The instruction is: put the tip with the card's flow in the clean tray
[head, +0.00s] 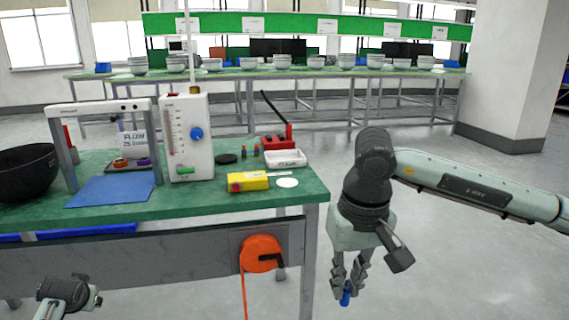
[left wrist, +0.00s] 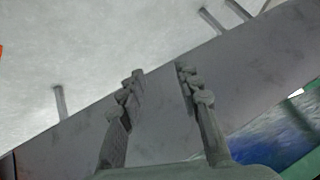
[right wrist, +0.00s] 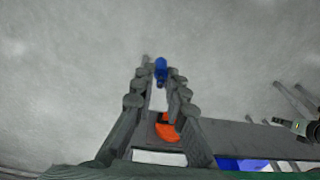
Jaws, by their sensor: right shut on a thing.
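My right gripper (head: 346,292) hangs over the floor, right of the bench, shut on a small blue tip (head: 346,298). The blue tip (right wrist: 161,68) also shows between the fingertips in the right wrist view. The card (head: 133,140) reads FLOW and what looks like 25 l/min; it stands upright under the white frame. A small holder with purple and orange pieces (head: 143,162) sits in front of it. A white tray (head: 285,158) lies at the bench's right; its label is too small to read. My left gripper (left wrist: 160,75) is open and empty, low in front of the bench.
A white flow meter (head: 185,138) with a blue knob stands mid-bench. A yellow device (head: 248,181), a white disc (head: 287,182) and a red box (head: 279,141) surround the tray. A blue mat (head: 110,191) and dark bowl (head: 27,172) are left. An orange reel (head: 260,252) hangs in front.

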